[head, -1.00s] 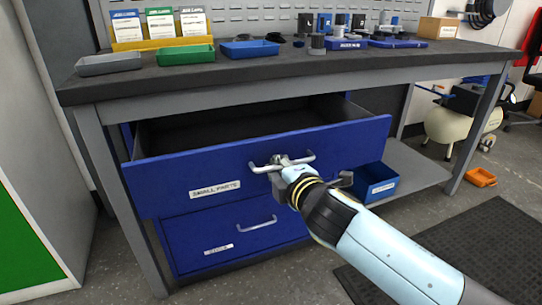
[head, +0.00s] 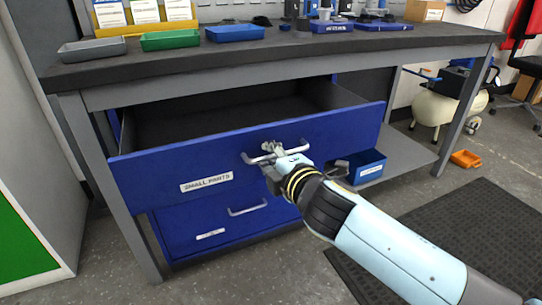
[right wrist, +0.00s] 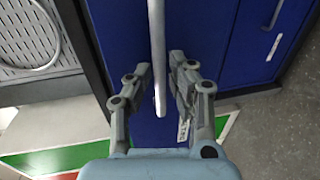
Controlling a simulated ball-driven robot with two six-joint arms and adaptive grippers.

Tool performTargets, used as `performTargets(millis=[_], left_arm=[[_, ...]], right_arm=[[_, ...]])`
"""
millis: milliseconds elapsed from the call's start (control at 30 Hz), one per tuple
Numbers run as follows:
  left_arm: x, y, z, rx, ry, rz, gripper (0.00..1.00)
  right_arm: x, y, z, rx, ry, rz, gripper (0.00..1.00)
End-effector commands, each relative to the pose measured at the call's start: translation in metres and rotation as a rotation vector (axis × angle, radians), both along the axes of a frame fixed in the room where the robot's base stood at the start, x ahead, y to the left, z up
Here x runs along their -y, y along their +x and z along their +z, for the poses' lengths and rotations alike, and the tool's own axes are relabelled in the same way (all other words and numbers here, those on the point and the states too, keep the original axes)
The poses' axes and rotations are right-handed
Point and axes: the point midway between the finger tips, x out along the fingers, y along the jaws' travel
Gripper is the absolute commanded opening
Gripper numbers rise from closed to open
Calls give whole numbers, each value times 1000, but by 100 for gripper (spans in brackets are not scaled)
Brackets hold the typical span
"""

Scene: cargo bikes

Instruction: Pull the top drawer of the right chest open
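The top drawer (head: 150,177) of the blue chest under the workbench stands well open, its inside dark and empty where I can see it. Its front carries a "SMALL PARTS" label and a grey bar handle (head: 250,160). My right gripper (head: 274,152) is at this handle. My left gripper is not in view.
The workbench (head: 300,62) spans above the drawer, with trays and small parts on top. A blue bin (head: 370,165) stands on the lower shelf right of the drawer.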

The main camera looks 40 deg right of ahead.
Motion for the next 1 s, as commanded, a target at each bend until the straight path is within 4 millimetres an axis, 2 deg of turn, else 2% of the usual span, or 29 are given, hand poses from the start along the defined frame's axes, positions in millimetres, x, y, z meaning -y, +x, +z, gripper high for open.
performTargets(millis=[267, 367, 700, 833, 1000], left_arm=[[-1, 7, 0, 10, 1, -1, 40], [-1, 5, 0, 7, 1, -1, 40], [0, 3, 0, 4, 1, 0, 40], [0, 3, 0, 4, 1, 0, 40], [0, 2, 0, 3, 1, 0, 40]], right_arm=[[-2, -7, 1, -1, 1, 0, 20], [-5, -21, 3, -2, 1, 0, 20], [-22, -92, 18, -3, 1, -1, 20], [-26, -107, 22, -2, 0, 0, 20], [-28, -115, 24, -1, 0, 0, 20]])
